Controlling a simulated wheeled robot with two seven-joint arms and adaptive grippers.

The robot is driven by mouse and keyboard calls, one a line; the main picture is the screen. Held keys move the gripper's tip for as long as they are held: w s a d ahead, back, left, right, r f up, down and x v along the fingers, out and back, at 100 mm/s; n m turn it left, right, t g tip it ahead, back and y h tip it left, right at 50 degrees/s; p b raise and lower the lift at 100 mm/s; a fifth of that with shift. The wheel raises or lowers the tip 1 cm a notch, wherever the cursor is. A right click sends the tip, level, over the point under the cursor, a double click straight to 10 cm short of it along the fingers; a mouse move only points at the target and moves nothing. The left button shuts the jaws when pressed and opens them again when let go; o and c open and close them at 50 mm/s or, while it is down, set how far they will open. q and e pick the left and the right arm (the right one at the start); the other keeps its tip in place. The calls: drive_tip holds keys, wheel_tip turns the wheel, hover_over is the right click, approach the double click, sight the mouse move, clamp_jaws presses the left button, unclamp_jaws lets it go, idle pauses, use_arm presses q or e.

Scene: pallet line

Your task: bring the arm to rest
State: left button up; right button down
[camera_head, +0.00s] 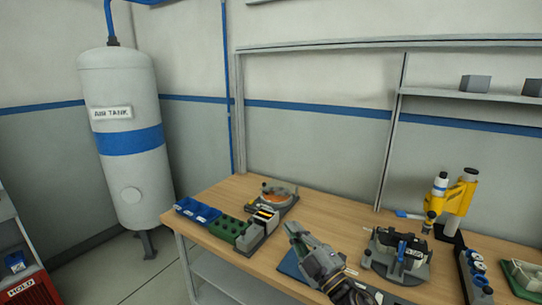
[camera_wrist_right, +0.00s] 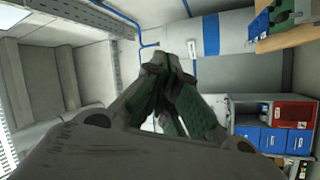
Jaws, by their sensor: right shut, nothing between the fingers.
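My right gripper (camera_head: 293,230) reaches in from the bottom of the head view, over the front part of the wooden workbench (camera_head: 225,192). It points up and to the left, and its fingers are together with nothing held. In the right wrist view its closed fingertips (camera_wrist_right: 168,62) meet in the middle of the picture. The gripper and wrist hide part of a blue mat (camera_head: 291,264) on the bench. My left gripper is not in view.
Blue bins (camera_head: 197,211), a green holder (camera_head: 228,228) and a round fixture (camera_head: 279,194) stand left of the gripper. A dark fixture (camera_head: 398,255) and a yellow press (camera_head: 460,195) stand right. An air tank (camera_head: 128,165) stands beyond the bench's left end.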

drive_tip(key=s+d+f+m+g+h, duration=0.4)
drive_tip(key=d+f+m+h, duration=0.95)
drive_tip(key=f, duration=0.25)
drive_tip(key=s+d+f+m+g+y, duration=0.1)
drive_tip(key=s+f+g, duration=0.5)
drive_tip(key=s, duration=0.4)
drive_tip(key=s+d+f+m+g+y, duration=0.1)
drive_tip(key=s+d+f+m+g, duration=0.1)
drive_tip(key=s+f+g, duration=0.65)
drive_tip(key=s+f+t, duration=0.1)
drive_tip(key=s+f, duration=0.1)
drive_tip(key=f, duration=1.4)
drive_tip(key=s+f+t, duration=0.2)
drive_tip(key=s+f, duration=0.1)
drive_tip(key=f, duration=1.3)
drive_tip(key=s+d+f+g, duration=0.1)
drive_tip(key=s+f, duration=0.9)
drive_tip(key=s, duration=0.1)
drive_tip(key=s+d+f, duration=0.2)
drive_tip(key=s+f, duration=0.7)
drive_tip(key=s, duration=0.2)
drive_tip(key=shift+d+f+g, duration=0.3)
drive_tip(key=shift+f+g, duration=0.05)
